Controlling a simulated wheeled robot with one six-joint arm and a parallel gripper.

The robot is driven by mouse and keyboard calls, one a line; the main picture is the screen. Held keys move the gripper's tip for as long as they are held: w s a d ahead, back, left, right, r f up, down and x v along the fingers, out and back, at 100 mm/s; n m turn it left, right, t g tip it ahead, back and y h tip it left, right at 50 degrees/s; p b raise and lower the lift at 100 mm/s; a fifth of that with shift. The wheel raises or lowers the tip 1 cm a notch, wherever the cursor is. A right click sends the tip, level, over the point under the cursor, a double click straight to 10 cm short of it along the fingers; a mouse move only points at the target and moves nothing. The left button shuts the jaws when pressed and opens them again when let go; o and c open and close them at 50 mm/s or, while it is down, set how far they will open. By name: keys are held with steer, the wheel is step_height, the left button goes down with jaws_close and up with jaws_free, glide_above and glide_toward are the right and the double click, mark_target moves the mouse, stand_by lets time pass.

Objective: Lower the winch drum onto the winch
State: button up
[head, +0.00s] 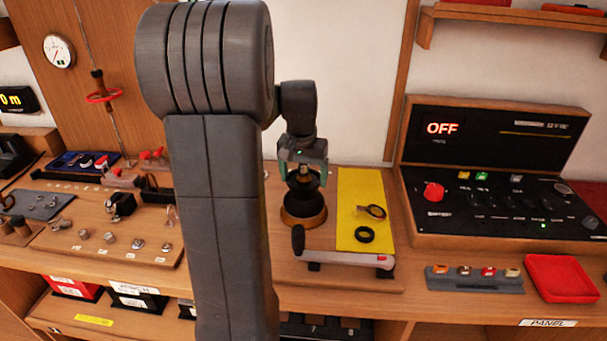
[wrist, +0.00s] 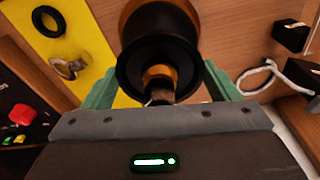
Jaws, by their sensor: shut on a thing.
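The winch drum, a black flanged spool with a brass-coloured hub, is upright under my gripper (head: 303,168). Its dark flange (wrist: 135,68) fills the top middle of the wrist view, and the drum (head: 303,192) is small in the head view. My green fingers (wrist: 160,88) are shut on its brass-and-dark top post. The winch's round brass-coloured base (head: 303,220) is directly below, on a wooden board. The drum hides most of the winch top. I cannot tell whether drum and base touch.
A yellow mat (head: 350,190) right of the winch holds a black ring (head: 365,234) and a metal-and-dark ring (head: 376,211). A dark handle (head: 298,239) stands in front of the winch. A control panel (head: 490,190) reading OFF and a red tray (head: 560,278) are farther right.

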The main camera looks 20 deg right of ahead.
steer(key=o, duration=1)
steer(key=shift+o, duration=0.6)
step_height(320, 180, up, 5)
steer(key=p, duration=0.4)
step_height(320, 180, up, 14)
steer(key=s+a, duration=0.1)
steer(key=shift+s+f, duration=0.15)
steer(key=shift+f, duration=0.05)
